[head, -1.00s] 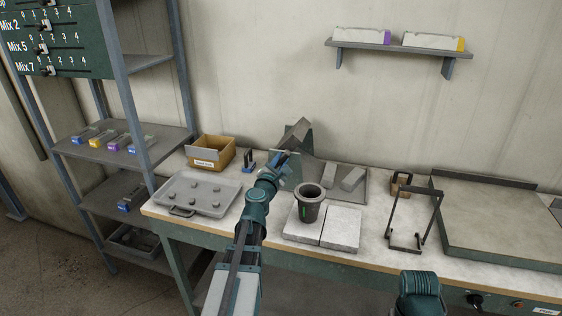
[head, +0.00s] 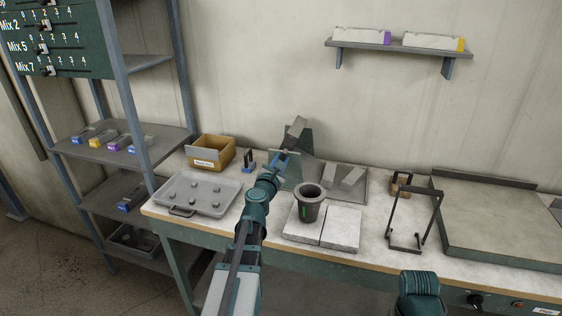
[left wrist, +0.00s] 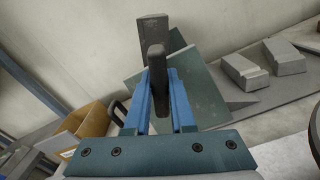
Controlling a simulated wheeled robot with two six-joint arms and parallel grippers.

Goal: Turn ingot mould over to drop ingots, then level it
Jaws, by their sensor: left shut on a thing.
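My left gripper (head: 281,165) is shut on a dark handle (left wrist: 156,70), just behind the crucible on the bench. A dark grey-green, flat-sided body, which looks like the ingot mould (left wrist: 202,92), stands steeply tilted beyond the fingers; the arm and gripper partly cover it. A grey block-like part (head: 296,128) sticks up at its top; I cannot tell whether it belongs to the mould. Two pale grey ingots, a left one (head: 329,175) and a right one (head: 352,178), lie on a grey tray (head: 357,195) just right of the mould. My right gripper is out of view.
A dark crucible (head: 309,203) stands on pale slabs (head: 341,228) close right of my left arm. A black frame (head: 392,222) stands at right.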

